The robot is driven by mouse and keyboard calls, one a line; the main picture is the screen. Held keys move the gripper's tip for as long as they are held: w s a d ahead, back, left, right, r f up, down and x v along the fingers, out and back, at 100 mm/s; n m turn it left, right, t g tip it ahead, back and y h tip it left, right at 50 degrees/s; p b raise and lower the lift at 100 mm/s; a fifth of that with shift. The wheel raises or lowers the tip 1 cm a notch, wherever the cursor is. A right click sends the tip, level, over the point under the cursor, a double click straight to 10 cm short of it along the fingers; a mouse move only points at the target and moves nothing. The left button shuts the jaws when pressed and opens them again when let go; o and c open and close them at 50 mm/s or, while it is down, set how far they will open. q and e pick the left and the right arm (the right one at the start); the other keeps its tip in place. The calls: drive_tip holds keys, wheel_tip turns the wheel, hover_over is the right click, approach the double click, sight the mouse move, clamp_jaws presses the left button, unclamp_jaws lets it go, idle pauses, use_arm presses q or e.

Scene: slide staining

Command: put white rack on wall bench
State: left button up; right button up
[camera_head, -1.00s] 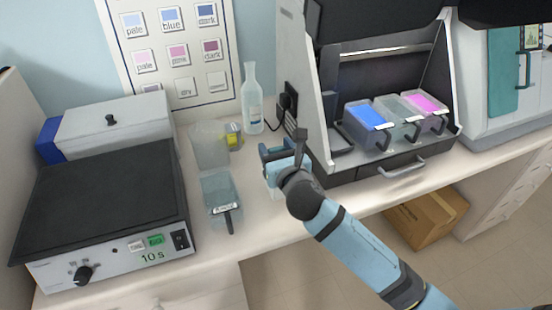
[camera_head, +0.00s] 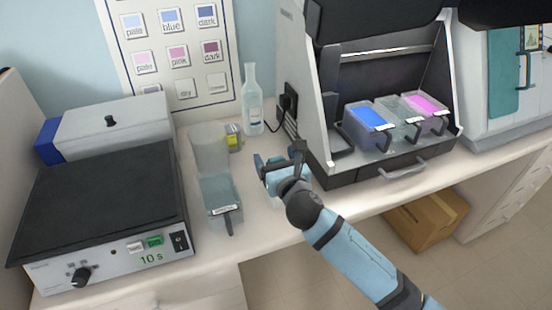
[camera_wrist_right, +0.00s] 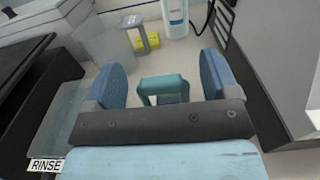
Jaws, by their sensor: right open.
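My right gripper (camera_head: 278,162) is open low over the bench, between the clear rinse jar and the dark staining hood. In the right wrist view its two blue fingers (camera_wrist_right: 163,76) stand apart, on either side of a teal arch-shaped piece (camera_wrist_right: 162,86). My left gripper is not in view.
The rinse jar (camera_head: 221,198) stands left of my gripper. Behind are a small grey and yellow object (camera_head: 233,138) and a clear bottle (camera_head: 253,105). A hot plate (camera_head: 100,195) fills the left. The hood (camera_head: 385,165) at right holds several dye jars.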

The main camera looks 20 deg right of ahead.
drive_tip(key=s, duration=1.2)
drive_tip(key=shift+d, duration=0.2)
